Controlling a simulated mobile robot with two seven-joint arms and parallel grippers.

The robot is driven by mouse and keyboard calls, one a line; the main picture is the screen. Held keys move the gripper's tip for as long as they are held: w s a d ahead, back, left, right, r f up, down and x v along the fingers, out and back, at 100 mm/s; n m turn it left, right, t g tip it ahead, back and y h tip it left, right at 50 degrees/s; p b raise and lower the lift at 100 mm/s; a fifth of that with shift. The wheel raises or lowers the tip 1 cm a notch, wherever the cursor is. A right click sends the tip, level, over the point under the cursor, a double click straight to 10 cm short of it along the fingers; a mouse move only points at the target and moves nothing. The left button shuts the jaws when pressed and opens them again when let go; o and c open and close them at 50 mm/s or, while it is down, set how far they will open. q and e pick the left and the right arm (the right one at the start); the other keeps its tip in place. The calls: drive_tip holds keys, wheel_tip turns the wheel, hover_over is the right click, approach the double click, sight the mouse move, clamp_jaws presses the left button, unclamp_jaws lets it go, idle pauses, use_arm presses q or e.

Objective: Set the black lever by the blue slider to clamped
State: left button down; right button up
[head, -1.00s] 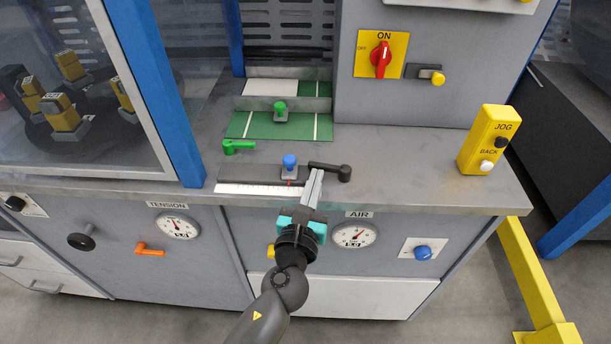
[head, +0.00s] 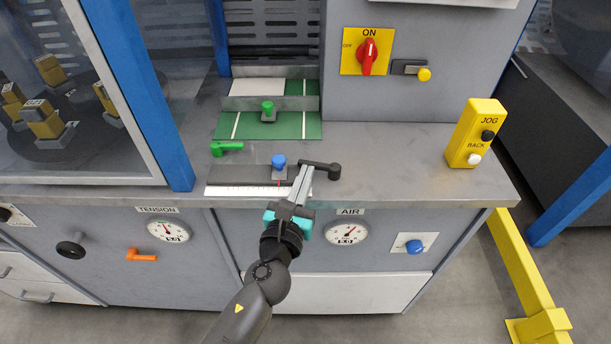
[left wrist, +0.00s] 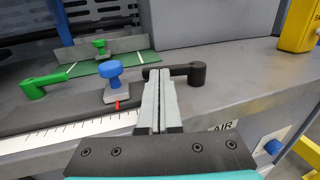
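The black lever (head: 321,166) lies on the grey bench top just right of the blue slider (head: 279,162); its thick round end points right and its thin arm points left. In the left wrist view the black lever (left wrist: 190,72) runs behind my fingertips, and the blue slider (left wrist: 112,74) stands to their left. My left gripper (head: 305,172) has its two fingers together, with only a thin line between them, at the lever's left part. I see nothing between the fingers (left wrist: 160,75). Whether they touch the lever I cannot tell. My right gripper is not in view.
A green lever (head: 228,147) and a green slider (head: 267,112) are behind and left. A white scale (head: 235,190) runs along the bench front. A yellow jog box (head: 474,133) stands at the right. A blue post (head: 150,95) and glass guard rise at the left.

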use_arm(q)
drive_tip(key=shift+w+a+m+h, duration=0.15)
drive_tip(key=shift+w+m+h, duration=0.2)
drive_tip(key=shift+h, duration=0.15)
drive_tip(key=shift+w+a, duration=0.15)
drive_tip(key=shift+w, duration=0.75)
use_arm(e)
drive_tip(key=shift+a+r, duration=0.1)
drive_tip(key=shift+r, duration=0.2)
use_arm(q)
drive_tip(key=shift+w, duration=0.15)
drive_tip(key=b+v, duration=0.1)
drive_tip(key=v, duration=1.4)
drive_tip(key=shift+r+b, duration=0.2)
drive_tip(key=shift+b, duration=0.1)
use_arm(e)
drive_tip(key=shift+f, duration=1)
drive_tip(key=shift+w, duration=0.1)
